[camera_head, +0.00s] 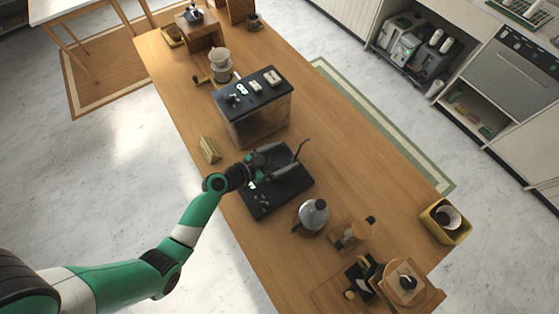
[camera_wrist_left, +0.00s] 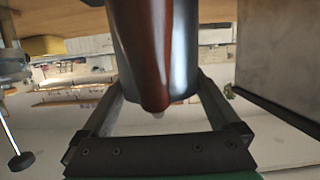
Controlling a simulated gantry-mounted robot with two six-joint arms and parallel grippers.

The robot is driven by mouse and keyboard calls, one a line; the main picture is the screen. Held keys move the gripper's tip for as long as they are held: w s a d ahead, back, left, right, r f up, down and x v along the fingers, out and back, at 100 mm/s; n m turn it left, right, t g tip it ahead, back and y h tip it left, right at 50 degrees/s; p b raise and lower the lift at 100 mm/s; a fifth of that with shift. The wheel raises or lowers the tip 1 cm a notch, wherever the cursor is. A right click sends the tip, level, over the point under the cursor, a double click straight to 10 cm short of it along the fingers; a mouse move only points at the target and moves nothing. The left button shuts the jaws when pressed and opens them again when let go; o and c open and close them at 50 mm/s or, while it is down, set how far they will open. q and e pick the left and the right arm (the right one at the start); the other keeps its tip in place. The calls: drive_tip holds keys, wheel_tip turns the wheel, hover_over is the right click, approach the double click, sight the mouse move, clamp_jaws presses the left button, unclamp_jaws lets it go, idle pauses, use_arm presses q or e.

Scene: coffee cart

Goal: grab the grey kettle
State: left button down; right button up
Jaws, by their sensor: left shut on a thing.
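The grey kettle (camera_head: 282,159) stands at the black base plate (camera_head: 272,197) on the wooden table, its thin curved spout pointing right. My left gripper (camera_head: 262,168) reaches it from the left and is shut on its handle side, partly hiding the body. In the left wrist view, the kettle's brown handle and dark grey body (camera_wrist_left: 182,50) fill the space between the two fingers (camera_wrist_left: 158,85). Whether the kettle touches the base is hidden. My right gripper is not in view.
A black-topped box (camera_head: 255,100) stands close behind the kettle. A silver-grey pot (camera_head: 312,216) and a wooden stand (camera_head: 352,234) are to the front right. A small tan block (camera_head: 209,149) lies near the left edge.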

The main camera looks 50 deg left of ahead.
use_arm(q)
drive_tip(key=shift+r, duration=0.15)
wheel_tip(320, 180, up, 10)
drive_tip(key=p, duration=0.3)
